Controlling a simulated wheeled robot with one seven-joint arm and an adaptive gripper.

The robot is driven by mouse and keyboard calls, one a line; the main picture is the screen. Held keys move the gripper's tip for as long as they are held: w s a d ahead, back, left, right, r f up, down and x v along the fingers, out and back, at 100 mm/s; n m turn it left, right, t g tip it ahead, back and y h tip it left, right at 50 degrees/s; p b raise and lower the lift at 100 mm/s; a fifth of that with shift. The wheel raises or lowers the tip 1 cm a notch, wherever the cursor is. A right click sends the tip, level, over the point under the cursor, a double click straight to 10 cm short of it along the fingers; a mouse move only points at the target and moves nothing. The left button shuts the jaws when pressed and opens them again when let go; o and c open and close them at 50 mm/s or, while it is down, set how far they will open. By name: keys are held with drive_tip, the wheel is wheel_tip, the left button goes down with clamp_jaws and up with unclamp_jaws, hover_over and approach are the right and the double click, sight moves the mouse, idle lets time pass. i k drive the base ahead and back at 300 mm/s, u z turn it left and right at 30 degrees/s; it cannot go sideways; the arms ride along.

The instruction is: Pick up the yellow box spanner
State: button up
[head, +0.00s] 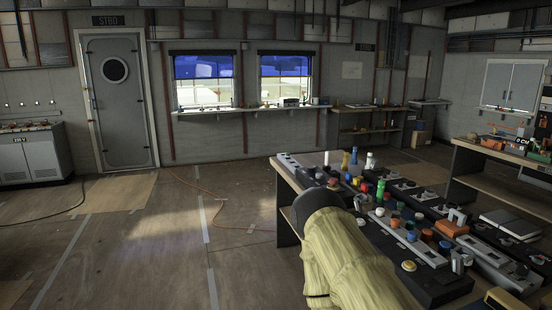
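A small yellow upright piece (345,161) stands on the far part of the console bench, beside a blue upright piece (354,156). It may be the yellow box spanner, but it is too small to tell for sure. My arm, in a pale yellow sleeve with a dark rounded joint, reaches over the near left part of the bench and hides some of it. My gripper is not in view, so I cannot see whether it holds anything.
The console bench (289,206) is crowded with panels, coloured knobs and an orange block (451,229). A white piece (369,161) stands near the yellow one. A second cluttered bench (497,184) is at right. Open floor (150,240) lies at left; an orange cable (205,190) crosses it.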

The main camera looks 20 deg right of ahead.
sight(344, 167)
drive_tip(key=u, duration=0.1)
drive_tip(key=i, duration=1.25)
drive_tip(key=z, duration=0.45)
